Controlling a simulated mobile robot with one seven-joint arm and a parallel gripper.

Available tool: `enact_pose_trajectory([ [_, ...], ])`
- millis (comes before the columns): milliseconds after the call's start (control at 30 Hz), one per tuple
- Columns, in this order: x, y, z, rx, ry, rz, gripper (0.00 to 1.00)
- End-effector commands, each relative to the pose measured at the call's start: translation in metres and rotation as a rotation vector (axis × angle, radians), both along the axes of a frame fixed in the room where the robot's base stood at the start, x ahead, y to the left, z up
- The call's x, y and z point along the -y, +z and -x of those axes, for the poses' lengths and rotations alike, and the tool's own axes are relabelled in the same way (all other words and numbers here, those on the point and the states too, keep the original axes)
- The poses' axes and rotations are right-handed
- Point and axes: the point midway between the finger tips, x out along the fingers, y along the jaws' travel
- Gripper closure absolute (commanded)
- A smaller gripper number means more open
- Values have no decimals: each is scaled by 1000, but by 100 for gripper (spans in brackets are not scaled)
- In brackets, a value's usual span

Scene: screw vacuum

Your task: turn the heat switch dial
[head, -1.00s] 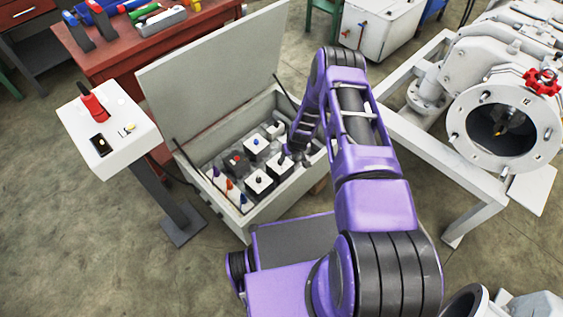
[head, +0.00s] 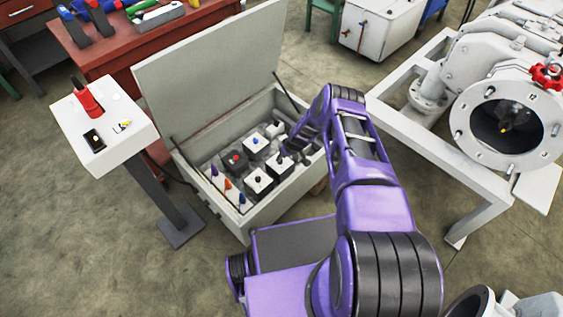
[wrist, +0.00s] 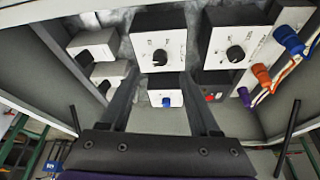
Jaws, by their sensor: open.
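An open grey box (head: 212,212) holds several white switch units with knobs; I cannot read which one is the heat switch. In the wrist view, a black dial (wrist: 160,57) on a white-faced unit lies ahead between my fingers, and a second black dial (wrist: 236,54) sits to its right. A blue knob (wrist: 166,102) shows between the fingers, nearer their base. My gripper (wrist: 158,80) is open and empty, its fingers pointing at the units. In the head view my gripper (head: 288,151) is over the right side of the box, partly hidden by its own wrist.
The raised lid (head: 210,65) stands behind the box. Orange and blue connectors (wrist: 288,38) with wires line one wall. A pedestal panel (head: 115,140) with a red lever stands left. A white frame with a flanged machine (head: 505,130) stands right.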

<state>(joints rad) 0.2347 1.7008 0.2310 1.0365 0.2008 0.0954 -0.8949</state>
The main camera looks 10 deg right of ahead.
Motion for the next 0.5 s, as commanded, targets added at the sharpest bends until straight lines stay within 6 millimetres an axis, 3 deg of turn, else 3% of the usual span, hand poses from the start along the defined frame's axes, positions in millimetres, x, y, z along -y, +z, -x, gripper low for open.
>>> enact_pose_trajectory([
  [33,-2,-13,-3,0,1,0,38],
  [200,-6,-38,-12,0,1,0,38],
  [500,-10,-63,-23,0,0,0,38],
])
